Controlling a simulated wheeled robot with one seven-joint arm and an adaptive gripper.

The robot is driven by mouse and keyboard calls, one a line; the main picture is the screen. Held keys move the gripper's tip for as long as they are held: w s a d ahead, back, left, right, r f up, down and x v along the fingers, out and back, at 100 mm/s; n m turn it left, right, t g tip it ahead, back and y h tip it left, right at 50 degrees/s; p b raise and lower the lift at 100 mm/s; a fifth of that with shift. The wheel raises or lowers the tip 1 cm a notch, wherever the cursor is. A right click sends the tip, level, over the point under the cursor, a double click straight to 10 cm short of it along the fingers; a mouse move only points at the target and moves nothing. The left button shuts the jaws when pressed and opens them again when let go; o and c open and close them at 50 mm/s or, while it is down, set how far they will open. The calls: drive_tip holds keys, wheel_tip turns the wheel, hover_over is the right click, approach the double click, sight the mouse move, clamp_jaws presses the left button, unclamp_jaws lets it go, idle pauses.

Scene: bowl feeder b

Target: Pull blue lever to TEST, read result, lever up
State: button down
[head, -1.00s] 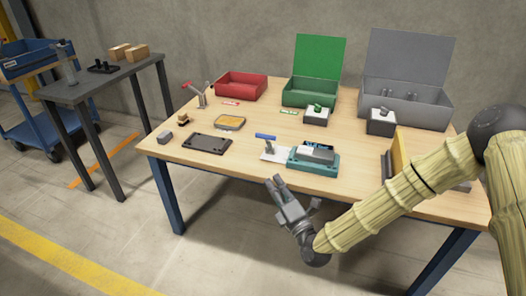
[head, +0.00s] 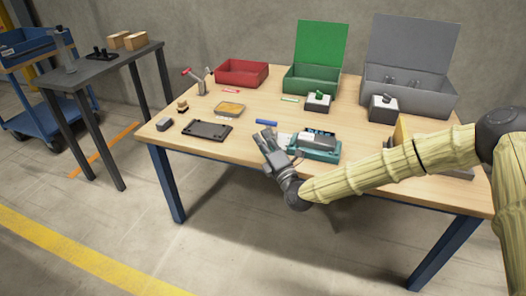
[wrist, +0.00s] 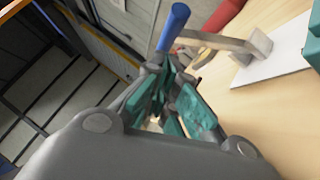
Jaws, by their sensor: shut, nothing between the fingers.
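The blue lever handle (head: 266,122) shows in the head view just behind and above the fingertips of my gripper (head: 266,136). In the wrist view the handle (wrist: 172,28) lies just beyond the fingers (wrist: 168,92), with its metal arm running right to a bracket (wrist: 255,46) on a white plate (wrist: 278,66). My gripper is shut and empty; I cannot tell whether it touches the lever. The teal test fixture (head: 316,154), with a grey part (head: 316,143) on it, stands just right of the gripper. I cannot read any result marking.
A black tray (head: 206,130), a yellow-filled dish (head: 230,109) and a red-handled clamp (head: 198,80) stand to the left. Red (head: 242,72), green (head: 310,80) and grey (head: 410,100) bins line the back. Two small boxes with switches (head: 318,102) stand before the bins.

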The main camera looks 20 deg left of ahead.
drive_tip(key=shift+w+r, duration=0.3)
drive_tip(key=shift+w, duration=0.35)
drive_tip(key=shift+r, duration=0.1)
drive_tip(key=shift+w+r+h+p, duration=0.2)
drive_tip(key=shift+h+p, duration=0.1)
drive_tip(key=shift+p, duration=0.25)
